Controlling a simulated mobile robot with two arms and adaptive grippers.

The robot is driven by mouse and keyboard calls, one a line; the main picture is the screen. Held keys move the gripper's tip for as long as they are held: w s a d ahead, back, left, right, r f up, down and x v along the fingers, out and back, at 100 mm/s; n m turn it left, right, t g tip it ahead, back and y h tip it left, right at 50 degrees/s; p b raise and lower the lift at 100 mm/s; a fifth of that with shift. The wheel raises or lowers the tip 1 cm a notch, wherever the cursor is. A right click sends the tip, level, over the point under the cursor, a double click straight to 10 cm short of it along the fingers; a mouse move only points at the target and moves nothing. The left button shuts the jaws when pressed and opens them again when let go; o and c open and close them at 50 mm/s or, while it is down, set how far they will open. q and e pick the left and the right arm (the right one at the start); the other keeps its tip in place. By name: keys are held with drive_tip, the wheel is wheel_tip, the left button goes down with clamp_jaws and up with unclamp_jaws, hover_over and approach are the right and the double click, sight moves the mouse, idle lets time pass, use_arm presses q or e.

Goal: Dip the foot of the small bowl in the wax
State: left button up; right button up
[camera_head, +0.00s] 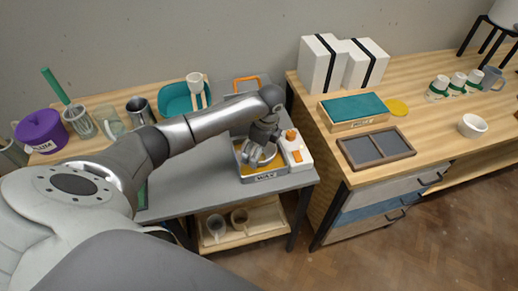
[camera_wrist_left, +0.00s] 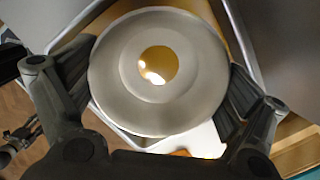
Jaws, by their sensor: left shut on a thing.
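The small bowl (camera_wrist_left: 115,75) fills the middle of the left wrist view, round and grey-beige, with an amber patch at its centre. My left gripper (camera_head: 262,153) is shut on the bowl, with one finger on each side of its rim. In the head view the gripper hangs over the wax pan (camera_head: 268,178), a grey metal pan labelled WAX holding amber wax. The gripper largely hides the bowl there. The bowl is over or inside the pan; I cannot tell whether its foot touches the wax. The right gripper is out of view.
A white control box with orange knobs (camera_head: 296,152) adjoins the pan. A teal basin (camera_head: 174,100), a metal pitcher (camera_head: 140,111) and a purple tub (camera_head: 41,131) stand along the back. On the right bench are a teal-topped box (camera_head: 354,108), a dark tray (camera_head: 376,147) and a white bowl (camera_head: 472,125).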

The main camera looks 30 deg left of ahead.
use_arm(q)
drive_tip(key=shift+r, duration=0.15)
idle(0.4)
drive_tip(key=shift+r+p, duration=1.25)
drive_tip(key=shift+r, duration=0.15)
idle(0.4)
wheel_tip(320, 180, up, 7)
drive_tip(key=p, duration=0.5)
idle(0.5)
